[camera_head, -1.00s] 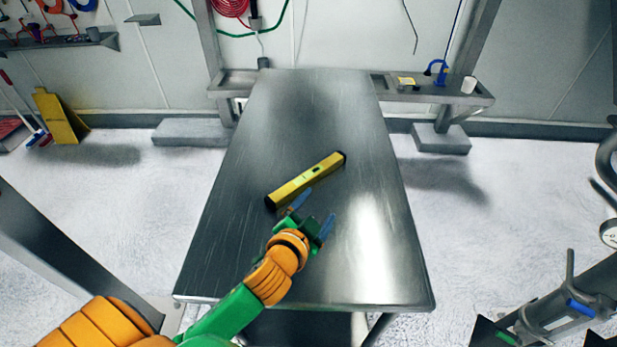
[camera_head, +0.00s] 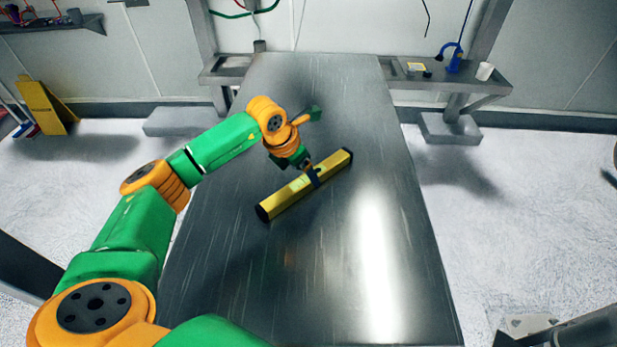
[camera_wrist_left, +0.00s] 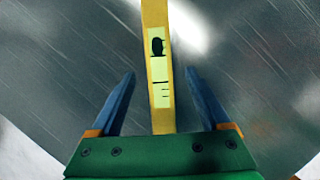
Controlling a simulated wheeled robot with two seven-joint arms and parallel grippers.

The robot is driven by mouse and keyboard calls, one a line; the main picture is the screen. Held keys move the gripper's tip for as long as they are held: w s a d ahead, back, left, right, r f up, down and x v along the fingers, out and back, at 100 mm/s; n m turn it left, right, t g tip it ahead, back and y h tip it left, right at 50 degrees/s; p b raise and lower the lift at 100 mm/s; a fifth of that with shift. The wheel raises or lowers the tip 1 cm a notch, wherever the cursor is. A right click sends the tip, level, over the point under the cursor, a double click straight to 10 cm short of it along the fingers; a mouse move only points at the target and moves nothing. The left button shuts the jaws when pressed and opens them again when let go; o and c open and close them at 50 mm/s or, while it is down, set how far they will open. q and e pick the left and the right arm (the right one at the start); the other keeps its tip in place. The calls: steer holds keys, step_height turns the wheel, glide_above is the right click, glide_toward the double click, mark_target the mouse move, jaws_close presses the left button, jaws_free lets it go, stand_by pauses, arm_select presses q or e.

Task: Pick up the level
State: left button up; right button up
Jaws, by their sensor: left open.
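The yellow level (camera_head: 284,197) with black end caps lies diagonally on the metal table. My left gripper (camera_head: 312,172) is over the middle of the level, reaching down from above. In the left wrist view, the level (camera_wrist_left: 158,60) runs between the two blue fingers of the open left gripper (camera_wrist_left: 160,82), with a gap on each side. A pale label with black marks shows on its top face. I cannot tell from these frames how far the fingertips reach down beside it. My right gripper is not in view.
The steel table (camera_head: 330,270) is otherwise bare. A shelf (camera_head: 450,82) at the back right holds a white cup (camera_head: 485,71), a blue tool (camera_head: 452,58) and a small yellow item (camera_head: 416,68). A yellow floor sign (camera_head: 45,107) stands at the far left.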

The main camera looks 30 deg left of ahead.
mark_target(308, 182)
arm_select(q)
steer(key=x, duration=0.4)
steer(key=shift+a, duration=0.1)
steer(key=shift+r, duration=0.1)
steer(key=c, duration=0.4)
jaws_close()
steer(key=shift+r, duration=0.1)
